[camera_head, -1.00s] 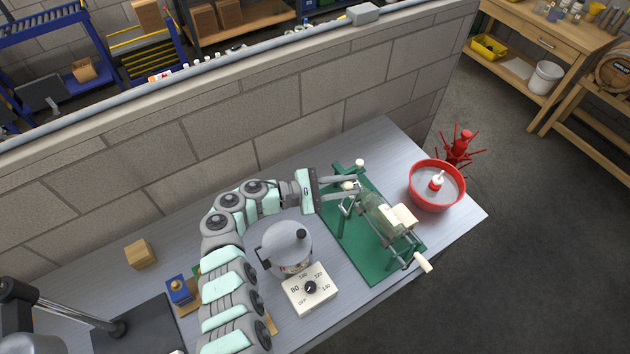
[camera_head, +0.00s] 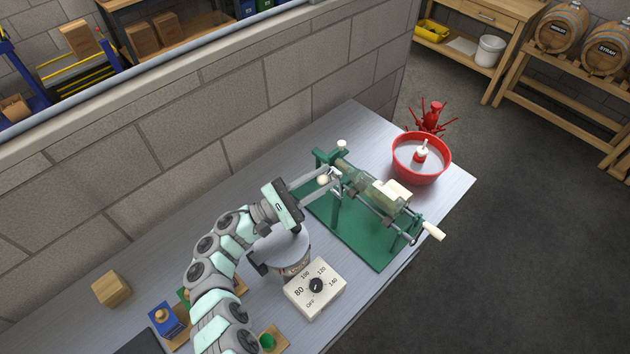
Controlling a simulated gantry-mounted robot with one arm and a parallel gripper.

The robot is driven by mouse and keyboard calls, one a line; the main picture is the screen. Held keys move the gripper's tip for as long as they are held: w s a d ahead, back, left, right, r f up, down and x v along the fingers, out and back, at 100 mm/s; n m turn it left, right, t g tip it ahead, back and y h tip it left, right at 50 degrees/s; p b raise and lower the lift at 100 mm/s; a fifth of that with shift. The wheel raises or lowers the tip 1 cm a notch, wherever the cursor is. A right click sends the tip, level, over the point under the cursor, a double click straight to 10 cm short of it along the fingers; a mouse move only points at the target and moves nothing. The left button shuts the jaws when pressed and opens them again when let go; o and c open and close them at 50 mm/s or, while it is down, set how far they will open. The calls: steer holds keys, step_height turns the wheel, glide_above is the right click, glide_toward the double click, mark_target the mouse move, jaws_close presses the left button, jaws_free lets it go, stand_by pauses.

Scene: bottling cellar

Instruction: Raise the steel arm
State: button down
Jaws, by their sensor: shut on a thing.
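A green bench device (camera_head: 365,228) stands on the metal-topped bench, with a clear greenish bottle (camera_head: 357,183) lying across its rods and a white-handled crank (camera_head: 433,231) at its lower right. My gripper (camera_head: 326,180) reaches in from the left at the device's upper-left end. It is shut on a pale round knob (camera_head: 323,181), which looks like the end of the steel arm (camera_head: 336,175). The fingers and frame hide much of that arm, so its exact angle is unclear. A second pale knob (camera_head: 341,145) sits just beyond, apart from the fingers.
A grey lidded pot (camera_head: 292,262) stands under my wrist, with a white dial box (camera_head: 315,288) beside it. A red bowl (camera_head: 421,165) and a red spiked rack (camera_head: 432,118) are at the right end. A wooden block (camera_head: 111,289) lies left. A block wall (camera_head: 240,120) backs the bench.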

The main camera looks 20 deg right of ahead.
steer(key=shift+w+a+f, duration=0.1)
steer(key=shift+w+f, duration=0.05)
steer(key=shift+f, duration=0.45)
steer(key=c, duration=1.5)
jaws_free()
steer(key=shift+r, duration=0.1)
steer(key=o, duration=0.3)
steer(key=shift+r, duration=0.25)
steer(key=b+v, duration=0.2)
steer(key=v, duration=0.8)
steer(key=shift+a, duration=0.3)
